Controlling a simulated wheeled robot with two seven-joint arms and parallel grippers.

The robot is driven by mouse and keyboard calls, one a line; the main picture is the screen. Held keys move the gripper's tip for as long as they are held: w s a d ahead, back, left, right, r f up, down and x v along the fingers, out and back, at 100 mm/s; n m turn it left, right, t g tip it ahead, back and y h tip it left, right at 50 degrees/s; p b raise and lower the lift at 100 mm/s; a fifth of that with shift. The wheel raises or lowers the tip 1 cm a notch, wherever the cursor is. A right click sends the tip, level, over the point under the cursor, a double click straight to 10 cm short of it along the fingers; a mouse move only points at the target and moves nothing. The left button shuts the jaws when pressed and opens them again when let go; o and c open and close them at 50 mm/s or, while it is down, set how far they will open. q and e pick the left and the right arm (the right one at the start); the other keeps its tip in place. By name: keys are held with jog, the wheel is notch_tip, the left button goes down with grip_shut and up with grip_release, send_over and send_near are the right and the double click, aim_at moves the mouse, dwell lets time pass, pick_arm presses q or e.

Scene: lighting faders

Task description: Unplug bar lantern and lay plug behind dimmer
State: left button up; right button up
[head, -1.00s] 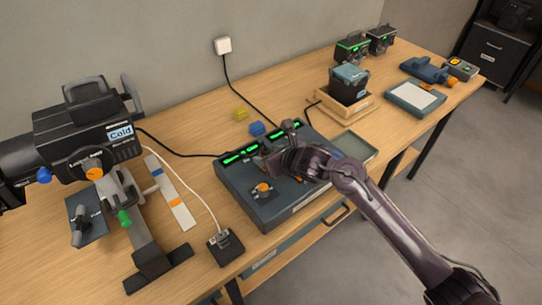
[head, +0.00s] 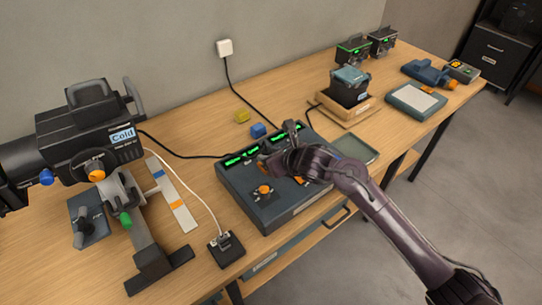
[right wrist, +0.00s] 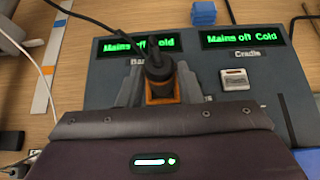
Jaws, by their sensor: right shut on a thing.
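The dimmer (head: 262,210) is a dark box with green displays on the table. My right gripper (head: 275,160) is over its top. In the right wrist view the gripper (right wrist: 158,85) is shut on a black plug (right wrist: 156,68), with a black cable rising from it and an orange part beside it. I cannot tell whether the plug is seated or lifted. The displays (right wrist: 140,44) read "Mains off Cold". The large black lantern (head: 85,135), labelled "Cold", stands on the left; a black cable runs from it toward the dimmer. My left gripper is not in view.
Behind the dimmer lie a blue block (head: 258,130) and a yellow block (head: 242,116), with bare table around them. A black socket box (head: 226,249) stands front left of the dimmer. Another lantern (head: 349,86) sits in a wooden cradle to the right.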

jog(key=shift+r+p, duration=1.3)
jog(key=shift+r, duration=0.9)
